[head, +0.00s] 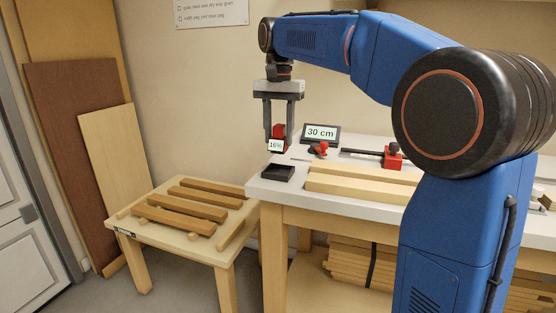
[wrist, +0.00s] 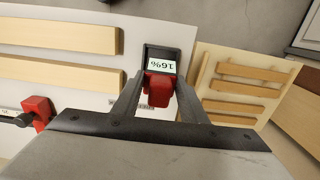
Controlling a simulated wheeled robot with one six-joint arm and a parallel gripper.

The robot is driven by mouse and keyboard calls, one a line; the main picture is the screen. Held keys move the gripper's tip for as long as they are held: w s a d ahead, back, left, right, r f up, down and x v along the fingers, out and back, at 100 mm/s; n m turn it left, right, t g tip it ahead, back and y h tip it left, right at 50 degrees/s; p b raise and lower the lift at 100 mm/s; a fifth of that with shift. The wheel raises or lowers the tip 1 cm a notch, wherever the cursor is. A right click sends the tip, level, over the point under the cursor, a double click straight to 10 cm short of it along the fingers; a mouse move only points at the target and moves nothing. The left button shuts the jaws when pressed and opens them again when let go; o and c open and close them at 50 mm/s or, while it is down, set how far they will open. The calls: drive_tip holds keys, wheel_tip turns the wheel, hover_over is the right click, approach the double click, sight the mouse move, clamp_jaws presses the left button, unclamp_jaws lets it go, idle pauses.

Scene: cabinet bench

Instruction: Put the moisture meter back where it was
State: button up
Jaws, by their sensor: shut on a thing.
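The moisture meter (head: 277,143) is a small red device with a white display reading 16%. My gripper (head: 279,132) points down and is shut on it, one finger on each side. In the wrist view the meter (wrist: 159,92) is between the fingertips, its display facing up. A black open-topped holder (head: 277,174) sits at the bench's front left corner, below and a little in front of the meter in the head view. In the wrist view the holder's dark rim (wrist: 163,49) shows just beyond the meter. The gap between them is hard to judge.
The white bench (head: 265,190) also bears two pale boards (head: 360,182), a 30 cm display (head: 321,133), and a red stop (head: 392,157) on a dark rail. A lower table (head: 160,238) with several wooden strips stands left of the bench.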

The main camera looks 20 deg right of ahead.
drive_tip(key=shift+f, duration=3.1)
drive_tip(key=o, duration=1.2)
drive_tip(key=shift+f, duration=0.15)
drive_tip(key=shift+c, duration=0.2)
wheel_tip(320, 180, up, 12)
drive_tip(key=shift+r, duration=0.15)
drive_tip(key=s+d+f+n+t, duration=0.2)
drive_tip(key=s+d+f+n, duration=0.1)
drive_tip(key=s+f, duration=1.2)
drive_tip(key=s+d+f+n+t, duration=0.2)
drive_tip(key=s+d+f+n, duration=0.2)
drive_tip(key=s+f, duration=1.1)
drive_tip(key=s, duration=0.3)
drive_tip(key=shift+s+d+f+t, duration=0.15)
drive_tip(key=shift+f+t, duration=0.15)
drive_tip(key=shift+t, duration=0.1)
